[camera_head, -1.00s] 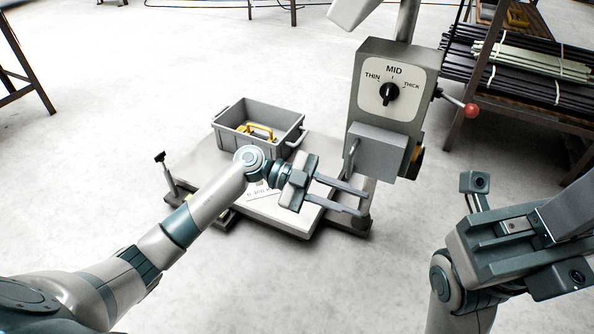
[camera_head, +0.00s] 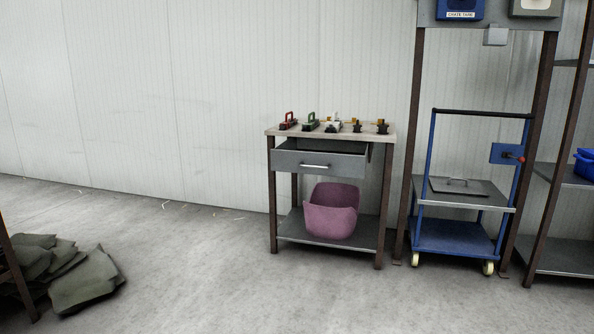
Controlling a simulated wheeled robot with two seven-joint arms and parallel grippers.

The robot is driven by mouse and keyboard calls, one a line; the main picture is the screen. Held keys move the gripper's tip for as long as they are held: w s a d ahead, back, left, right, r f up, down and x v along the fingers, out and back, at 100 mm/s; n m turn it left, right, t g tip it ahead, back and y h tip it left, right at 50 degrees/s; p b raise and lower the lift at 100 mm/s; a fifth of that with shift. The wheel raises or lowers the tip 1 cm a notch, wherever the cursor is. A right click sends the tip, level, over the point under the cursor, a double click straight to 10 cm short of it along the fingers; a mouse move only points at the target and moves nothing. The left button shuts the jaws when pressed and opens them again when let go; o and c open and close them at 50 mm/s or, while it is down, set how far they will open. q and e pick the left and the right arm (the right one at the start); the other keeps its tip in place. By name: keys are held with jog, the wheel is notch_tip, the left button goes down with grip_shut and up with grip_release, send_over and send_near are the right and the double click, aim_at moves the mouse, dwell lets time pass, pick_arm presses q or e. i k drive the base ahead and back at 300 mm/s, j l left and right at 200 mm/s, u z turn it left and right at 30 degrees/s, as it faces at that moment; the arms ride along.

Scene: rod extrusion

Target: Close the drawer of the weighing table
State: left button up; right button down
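The weighing table (camera_head: 330,131) stands against the white wall, a little right of the middle and some way off. Its grey drawer (camera_head: 288,159) is pulled out under the top, with a dark gap showing above its front. The drawer has a light bar handle (camera_head: 315,165). Several small tools with red, green, yellow and black parts stand on the table top. Neither of my grippers shows in this view.
A pink tub (camera_head: 331,211) sits on the table's lower shelf. A blue trolley (camera_head: 458,236) stands right of the table, under a metal frame. Dark sheets (camera_head: 84,287) lie on the floor at left. The floor before the table is clear.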

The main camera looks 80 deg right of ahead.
aim_at(340, 158)
jog(key=i+z, duration=0.1)
jog(key=i, duration=0.4)
jog(key=z, duration=2.85)
